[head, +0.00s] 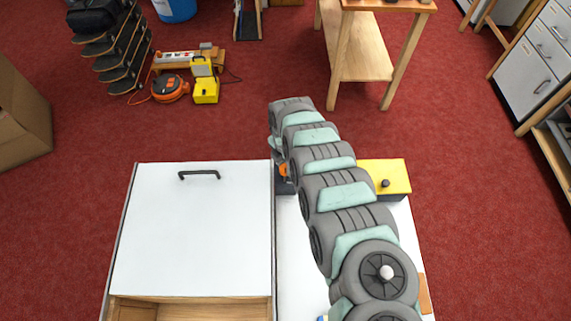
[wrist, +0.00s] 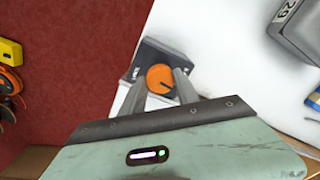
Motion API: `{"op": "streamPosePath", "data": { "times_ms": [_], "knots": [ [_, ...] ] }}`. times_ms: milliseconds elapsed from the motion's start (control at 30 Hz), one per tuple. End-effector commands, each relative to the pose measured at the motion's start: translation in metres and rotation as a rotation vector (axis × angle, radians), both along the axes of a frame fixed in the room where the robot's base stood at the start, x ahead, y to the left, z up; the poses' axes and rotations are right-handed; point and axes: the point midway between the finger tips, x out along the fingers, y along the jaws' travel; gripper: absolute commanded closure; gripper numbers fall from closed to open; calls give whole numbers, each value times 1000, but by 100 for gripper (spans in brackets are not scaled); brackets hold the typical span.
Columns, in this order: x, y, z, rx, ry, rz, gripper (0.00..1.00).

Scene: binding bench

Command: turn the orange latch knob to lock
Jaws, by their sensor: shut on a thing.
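The orange latch knob (wrist: 161,78) sits on a dark grey block (wrist: 174,58) on the white bench top. The knob has a dark pointer line, which points toward the lower right in the wrist view. My gripper (wrist: 160,88) has one finger on each side of the knob and is shut on it. In the head view a small part of the orange knob (head: 283,170) shows beside my arm, which hides most of the block and my gripper. Lettering on the block is too small to read.
A white panel with a black handle (head: 199,175) lies left of the knob, above an open wooden compartment (head: 190,309). A yellow box with a black knob (head: 385,175) stands right of my arm. A grey object (wrist: 296,28) shows at the wrist view's upper right.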

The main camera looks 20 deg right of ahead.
Motion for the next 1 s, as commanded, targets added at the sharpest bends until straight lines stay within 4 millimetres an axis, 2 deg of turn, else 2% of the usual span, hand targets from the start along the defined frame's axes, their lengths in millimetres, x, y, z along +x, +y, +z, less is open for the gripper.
{"op": "streamPosePath", "data": {
  "times_ms": [1000],
  "knots": [
    [0, 1, 2, 0, 0, -935, 100]
  ]
}}
